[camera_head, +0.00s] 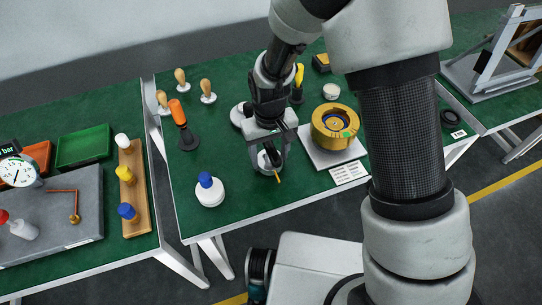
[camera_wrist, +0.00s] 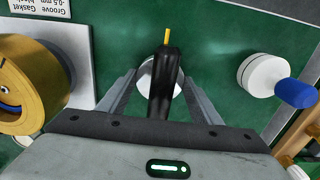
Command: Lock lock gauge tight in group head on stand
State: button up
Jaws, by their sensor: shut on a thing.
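My gripper (camera_head: 268,162) is shut on a black handle (camera_wrist: 163,85) with a yellow tip, which I take to be the lock gauge. In the wrist view the handle lies between the two grey fingers (camera_wrist: 158,92). A pale round part (camera_wrist: 177,78) shows behind the handle; in the head view it sits low between the fingers, at or just above the green table. I cannot tell if it touches. The gold ring-shaped group head (camera_head: 322,137) stands on a white plate (camera_head: 318,157) right of my gripper, apart from it. In the wrist view it is at the left (camera_wrist: 40,75).
A white disc with a blue knob (camera_head: 208,190) stands front left of my gripper. An orange-handled tool (camera_head: 180,115) and several wooden-handled pieces (camera_head: 207,90) stand behind left. A printed label (camera_head: 349,172) lies before the group head. A white-grey frame (camera_head: 490,60) is far right.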

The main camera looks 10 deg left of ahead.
aim_at(270, 144)
jog(key=shift+r+p, duration=1.25)
jog(key=shift+r, duration=0.8)
